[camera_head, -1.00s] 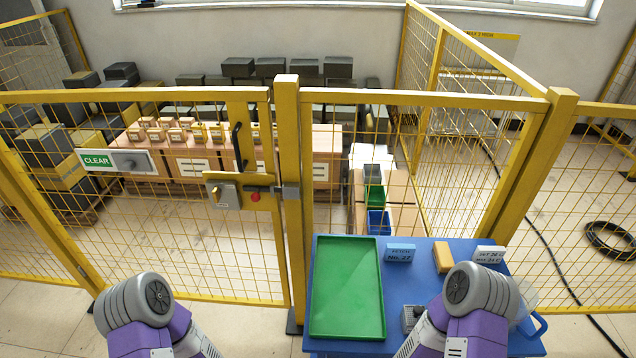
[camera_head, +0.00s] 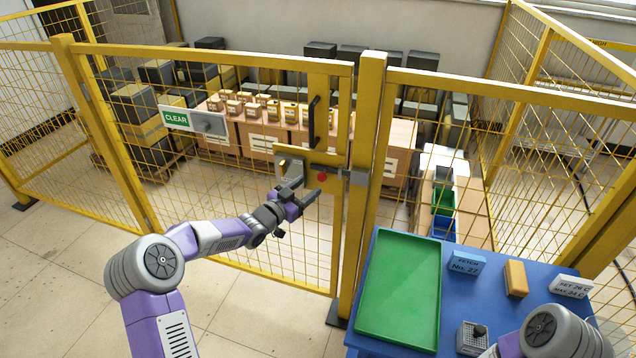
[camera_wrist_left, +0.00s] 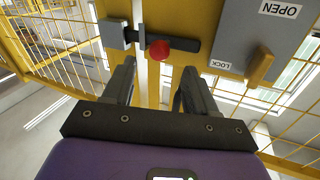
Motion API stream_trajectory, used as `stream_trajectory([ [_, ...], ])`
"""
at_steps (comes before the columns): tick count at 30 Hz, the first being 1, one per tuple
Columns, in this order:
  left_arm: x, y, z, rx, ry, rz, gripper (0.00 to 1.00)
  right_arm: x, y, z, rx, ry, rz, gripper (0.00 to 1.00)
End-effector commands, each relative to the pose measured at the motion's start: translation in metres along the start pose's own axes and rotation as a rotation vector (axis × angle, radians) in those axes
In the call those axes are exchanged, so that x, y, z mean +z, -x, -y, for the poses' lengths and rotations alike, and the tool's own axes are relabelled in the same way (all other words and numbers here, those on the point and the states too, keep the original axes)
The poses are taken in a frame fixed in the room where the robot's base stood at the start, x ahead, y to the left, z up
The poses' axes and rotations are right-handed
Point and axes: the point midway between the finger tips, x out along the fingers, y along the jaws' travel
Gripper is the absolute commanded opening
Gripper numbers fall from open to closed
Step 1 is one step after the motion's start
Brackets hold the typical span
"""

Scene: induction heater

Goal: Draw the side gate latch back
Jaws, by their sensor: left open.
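The side gate latch (camera_head: 330,170) is a dark bolt with a red knob (camera_head: 322,177), on the yellow gate's right edge. In the left wrist view, the bolt (camera_wrist_left: 183,45) spans from the lock plate side to a grey keeper (camera_wrist_left: 113,33) on the post, with the red knob (camera_wrist_left: 160,50) standing out. My left gripper (camera_head: 303,190) is open and empty, just in front of and below the knob. In the wrist view, the knob appears just beyond the gap between its fingertips (camera_wrist_left: 158,68), with no visible contact. My right gripper is out of view.
A lock box (camera_wrist_left: 270,40) marked OPEN and LOCK, with a tan lever (camera_wrist_left: 260,68), sits beside the latch. A black gate handle (camera_head: 312,121) is above. A blue table (camera_head: 485,308) with a green tray (camera_head: 398,290) stands right of the gate post (camera_head: 366,170).

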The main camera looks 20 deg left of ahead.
Motion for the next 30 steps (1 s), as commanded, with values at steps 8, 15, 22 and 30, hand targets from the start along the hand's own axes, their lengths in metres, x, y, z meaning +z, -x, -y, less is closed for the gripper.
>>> stream_trajectory([
  [8,0.002,-0.041,-0.001,0.001,0.004,0.001,0.57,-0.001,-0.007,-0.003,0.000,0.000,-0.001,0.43],
  [15,0.002,-0.056,-0.001,-0.001,0.005,0.003,0.57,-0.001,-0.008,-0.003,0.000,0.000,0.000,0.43],
  [22,0.002,-0.057,-0.001,0.000,0.005,0.004,0.57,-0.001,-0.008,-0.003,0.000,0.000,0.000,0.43],
  [30,0.002,-0.057,-0.001,0.000,0.005,0.004,0.22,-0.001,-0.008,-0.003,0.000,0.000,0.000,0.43],
])
